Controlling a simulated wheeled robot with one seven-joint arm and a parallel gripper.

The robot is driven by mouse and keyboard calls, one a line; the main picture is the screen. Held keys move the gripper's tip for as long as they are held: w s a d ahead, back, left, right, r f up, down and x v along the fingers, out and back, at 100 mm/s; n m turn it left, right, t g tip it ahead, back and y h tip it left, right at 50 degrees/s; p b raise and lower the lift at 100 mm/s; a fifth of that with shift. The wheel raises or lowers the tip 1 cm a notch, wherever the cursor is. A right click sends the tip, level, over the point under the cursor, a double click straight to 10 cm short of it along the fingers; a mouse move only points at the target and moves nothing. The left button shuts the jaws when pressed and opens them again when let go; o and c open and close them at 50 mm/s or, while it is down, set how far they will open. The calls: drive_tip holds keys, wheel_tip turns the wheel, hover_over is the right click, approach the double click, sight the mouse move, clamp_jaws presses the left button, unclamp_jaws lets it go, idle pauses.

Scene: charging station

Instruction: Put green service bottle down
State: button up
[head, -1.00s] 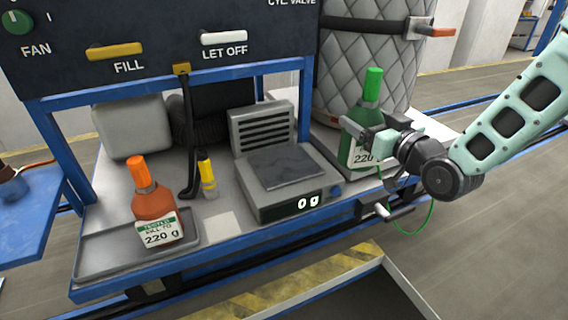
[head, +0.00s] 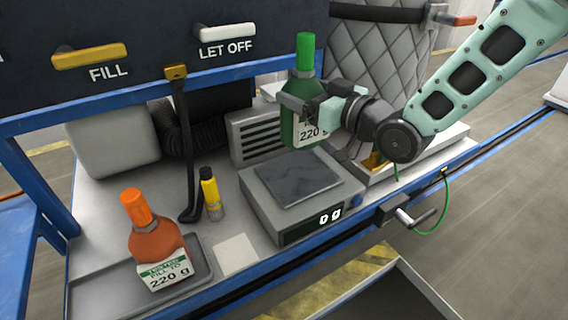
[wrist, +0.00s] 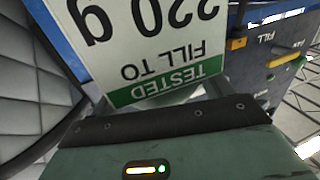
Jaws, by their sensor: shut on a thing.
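The green service bottle (head: 304,72) is upright in my gripper (head: 302,106), which is shut on its body. In the head view it hangs in front of the quilted cylinder, above the back right of the scale; the scale (head: 291,182) reads 0 g. The bottle's label, partly covered by the gripper in the head view, shows large in the wrist view (wrist: 140,45), upside down, reading "TESTED FILL TO 220 g".
An orange bottle (head: 153,238) stands on a grey tray (head: 200,262) at the left. A pale square (head: 236,254) on the bench is bare. The control panel (head: 130,40) overhangs the back.

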sight(301, 134)
drive_tip(key=shift+w+a+f, duration=0.2)
drive_tip(key=shift+f, duration=0.05)
drive_tip(key=shift+f+p, duration=0.4)
drive_tip(key=shift+f, duration=4.25)
drive_tip(key=shift+f, duration=0.2)
drive_tip(key=o, duration=1.3)
drive_tip(key=shift+r, duration=0.1)
